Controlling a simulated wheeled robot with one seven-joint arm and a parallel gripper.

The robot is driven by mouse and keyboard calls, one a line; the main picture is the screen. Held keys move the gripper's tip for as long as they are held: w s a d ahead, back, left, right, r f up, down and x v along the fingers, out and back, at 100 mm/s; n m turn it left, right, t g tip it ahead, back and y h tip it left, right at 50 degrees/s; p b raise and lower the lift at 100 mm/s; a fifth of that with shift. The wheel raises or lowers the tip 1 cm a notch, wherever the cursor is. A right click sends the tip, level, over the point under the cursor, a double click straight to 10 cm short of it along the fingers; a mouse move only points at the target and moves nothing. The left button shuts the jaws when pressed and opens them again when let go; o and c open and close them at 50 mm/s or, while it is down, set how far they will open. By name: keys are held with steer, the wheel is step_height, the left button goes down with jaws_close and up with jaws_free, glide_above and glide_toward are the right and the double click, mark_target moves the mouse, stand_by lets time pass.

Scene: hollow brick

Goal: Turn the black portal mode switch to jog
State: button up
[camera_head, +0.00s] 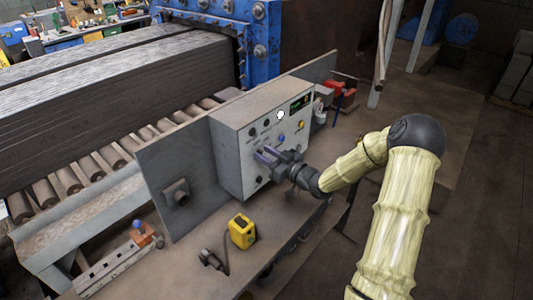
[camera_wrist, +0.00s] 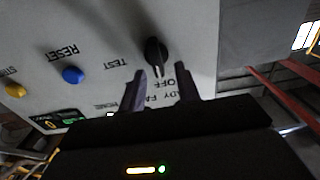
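A grey control box (camera_head: 238,165) stands on the bench with its panel facing my arm. My gripper (camera_head: 262,155) is at the lower part of this panel. In the wrist view a black rotary knob (camera_wrist: 155,50) is on the panel, just beyond the fingertips of my gripper (camera_wrist: 161,72). The two fingers are apart, one to each side of the knob's lower end, with nothing visibly gripped; I cannot tell whether they touch it. The labels TEST and OFF read near the knob, upside down. No JOG or portal label is legible, and the head view hides this knob behind my gripper.
A blue button (camera_wrist: 73,75) and a yellow button (camera_wrist: 16,90) are on the same panel. A grey plate (camera_head: 170,190) stands beside the box. A yellow tape measure (camera_head: 242,232) lies on the bench (camera_head: 215,278). Floor space at the right is open.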

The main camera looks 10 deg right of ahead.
steer(key=shift+c, duration=0.2)
jaws_close()
steer(key=shift+m, duration=0.4)
steer(key=m, duration=0.2)
steer(key=m+p, duration=0.1)
steer(key=m, duration=0.1)
steer(key=shift+w+d, duration=0.2)
steer(key=shift+d, duration=0.15)
steer(key=shift+w+d+f+m+p, duration=0.15)
steer(key=shift+m+p, duration=0.25)
steer(key=shift+m, duration=0.6)
steer(key=shift+w+d+f+m+p, duration=0.1)
steer(key=shift+m+p, duration=0.25)
steer(key=shift+m, duration=0.65)
steer(key=shift+o, duration=0.2)
jaws_free()
